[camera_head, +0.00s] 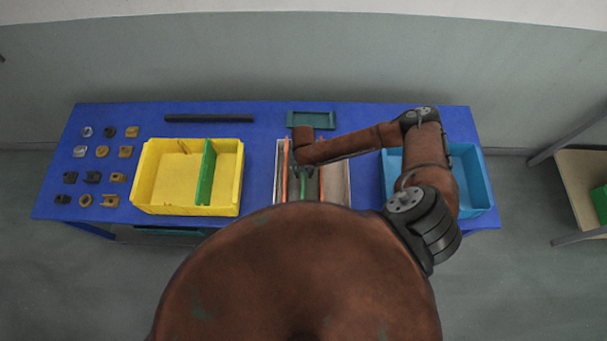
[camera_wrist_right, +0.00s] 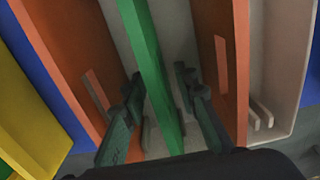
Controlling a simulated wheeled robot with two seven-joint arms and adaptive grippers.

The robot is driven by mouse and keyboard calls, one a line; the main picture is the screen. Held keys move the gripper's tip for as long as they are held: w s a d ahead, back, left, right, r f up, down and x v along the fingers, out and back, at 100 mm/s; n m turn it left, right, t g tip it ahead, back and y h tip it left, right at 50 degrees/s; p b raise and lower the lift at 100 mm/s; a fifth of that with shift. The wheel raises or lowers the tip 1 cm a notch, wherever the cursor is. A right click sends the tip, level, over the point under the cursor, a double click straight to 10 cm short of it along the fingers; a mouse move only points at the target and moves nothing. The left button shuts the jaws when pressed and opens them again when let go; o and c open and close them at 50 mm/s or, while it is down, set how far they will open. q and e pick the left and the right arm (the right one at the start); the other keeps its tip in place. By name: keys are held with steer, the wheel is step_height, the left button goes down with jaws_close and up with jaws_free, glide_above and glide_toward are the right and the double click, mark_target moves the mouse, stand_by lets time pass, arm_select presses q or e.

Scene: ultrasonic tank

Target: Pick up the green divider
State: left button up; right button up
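A green divider (camera_wrist_right: 152,65) stands upright in the grey box (camera_head: 345,185) at the middle of the table; in the head view only a bit of it (camera_head: 303,188) shows below my right gripper. Orange dividers stand on its left (camera_wrist_right: 65,60) and right (camera_wrist_right: 222,60). My right gripper (camera_wrist_right: 161,82) is open, with one finger on each side of the green divider and a gap visible on both sides. It also shows from above in the head view (camera_head: 304,171). Another green divider (camera_head: 206,172) stands in the yellow bin. My left gripper is not in view.
The yellow bin (camera_head: 150,207) stands left of the box and a blue bin (camera_head: 470,165) right of it, partly behind my right arm. Several small parts (camera_head: 102,151) lie at the table's left. A dark bar (camera_head: 210,118) and a green tray (camera_head: 311,119) lie at the back.

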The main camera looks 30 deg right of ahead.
steer(key=shift+f, duration=0.75)
steer(key=shift+c, duration=0.5)
jaws_close()
steer(key=shift+w, duration=0.1)
